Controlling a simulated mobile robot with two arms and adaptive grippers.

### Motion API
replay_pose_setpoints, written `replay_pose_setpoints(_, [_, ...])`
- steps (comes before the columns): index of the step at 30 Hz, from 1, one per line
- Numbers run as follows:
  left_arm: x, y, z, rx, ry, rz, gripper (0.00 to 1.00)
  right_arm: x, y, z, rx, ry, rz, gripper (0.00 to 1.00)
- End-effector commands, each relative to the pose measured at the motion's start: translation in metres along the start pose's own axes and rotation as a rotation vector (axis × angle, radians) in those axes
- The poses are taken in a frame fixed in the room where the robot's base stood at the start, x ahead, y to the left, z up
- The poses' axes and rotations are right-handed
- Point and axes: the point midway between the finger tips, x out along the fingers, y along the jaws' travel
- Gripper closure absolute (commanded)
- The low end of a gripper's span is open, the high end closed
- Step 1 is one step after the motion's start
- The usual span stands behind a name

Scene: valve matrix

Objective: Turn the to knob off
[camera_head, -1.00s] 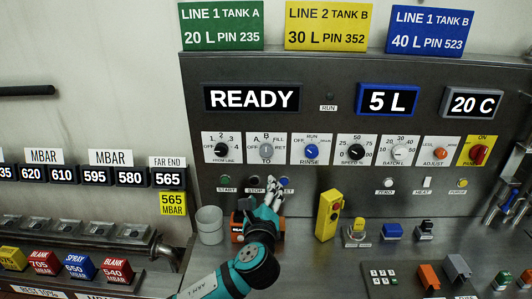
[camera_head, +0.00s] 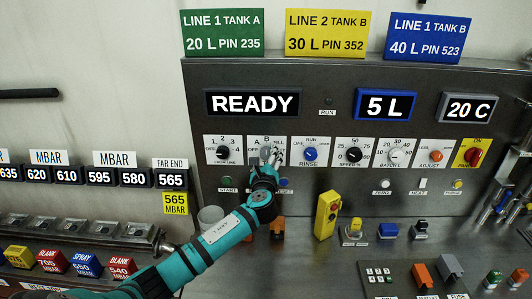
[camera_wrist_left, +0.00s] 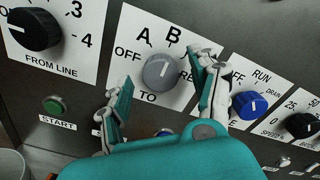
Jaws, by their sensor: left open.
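The grey TO knob (camera_wrist_left: 158,71) sits on a white plate (camera_wrist_left: 140,95) marked OFF, A, B and a partly covered label. Its white pointer line aims up and slightly right, near the B. In the head view the TO knob (camera_head: 265,152) is partly covered by my left gripper (camera_head: 272,158). My left gripper (camera_wrist_left: 165,95) is open in the wrist view. One finger is to the knob's lower left and the other to its right, with gaps visible. I cannot tell how far the fingertips are from the panel. My right gripper is not in view.
The black FROM LINE knob (camera_wrist_left: 35,28) is at the left and the blue RINSE knob (camera_wrist_left: 250,104) at the right. A green START button (camera_wrist_left: 56,104) is below. A grey cup (camera_head: 210,217) and a yellow box (camera_head: 327,214) stand on the counter.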

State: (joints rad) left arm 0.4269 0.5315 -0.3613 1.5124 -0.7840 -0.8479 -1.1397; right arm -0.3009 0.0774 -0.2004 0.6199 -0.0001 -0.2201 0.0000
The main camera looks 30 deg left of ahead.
Motion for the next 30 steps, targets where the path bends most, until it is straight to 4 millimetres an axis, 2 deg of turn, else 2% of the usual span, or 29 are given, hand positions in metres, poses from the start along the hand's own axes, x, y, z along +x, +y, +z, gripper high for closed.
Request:
replay_pose_setpoints(6, [0.0137, 0.0002, -0.0007, -0.002, 0.002, 0.001, 0.38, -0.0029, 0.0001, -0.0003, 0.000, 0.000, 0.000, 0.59])
replay_pose_setpoints(14, [0.0146, 0.0002, -0.0009, -0.002, 0.002, 0.000, 0.38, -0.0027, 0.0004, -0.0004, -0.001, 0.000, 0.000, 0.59])
replay_pose_setpoints(17, [0.0146, 0.0003, -0.0008, -0.001, 0.002, 0.000, 0.48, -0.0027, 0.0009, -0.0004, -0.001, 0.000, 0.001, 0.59])
replay_pose_setpoints(27, [0.0145, 0.0005, -0.0006, -0.001, 0.002, 0.001, 0.92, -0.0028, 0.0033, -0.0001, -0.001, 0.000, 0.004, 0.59])
replay_pose_setpoints(30, [0.0145, 0.0007, -0.0008, -0.003, 0.002, 0.001, 0.93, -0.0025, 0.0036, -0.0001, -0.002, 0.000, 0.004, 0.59])
